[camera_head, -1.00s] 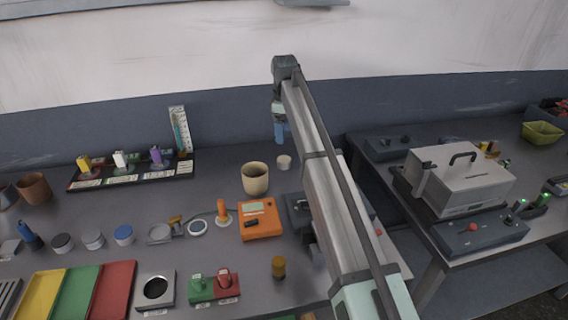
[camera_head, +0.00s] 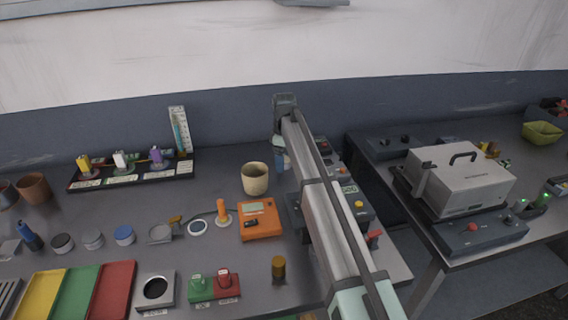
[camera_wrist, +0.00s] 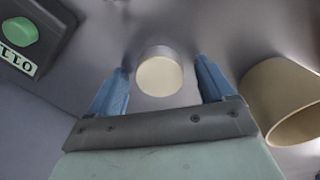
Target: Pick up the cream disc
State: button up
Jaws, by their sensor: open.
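The cream disc (camera_wrist: 160,76) shows in the wrist view, a short round piece with a pale cream top and a greyish side, standing on the grey bench. My gripper (camera_wrist: 162,82) is open, with one blue finger on each side of the disc and visible room between. I cannot tell how far above the bench the fingertips are. In the head view my gripper (camera_head: 281,160) points down at the back of the bench, right of the cream cup, and the disc is hidden behind it.
The cream cup (camera_wrist: 286,100) stands close to the right finger in the wrist view, and also shows in the head view (camera_head: 255,180). A dark box with a green button (camera_wrist: 20,32) is at upper left. An orange meter (camera_head: 260,221) stands nearer the front.

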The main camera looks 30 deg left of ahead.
jog(key=shift+f, duration=0.2)
jog(key=c, duration=1.2)
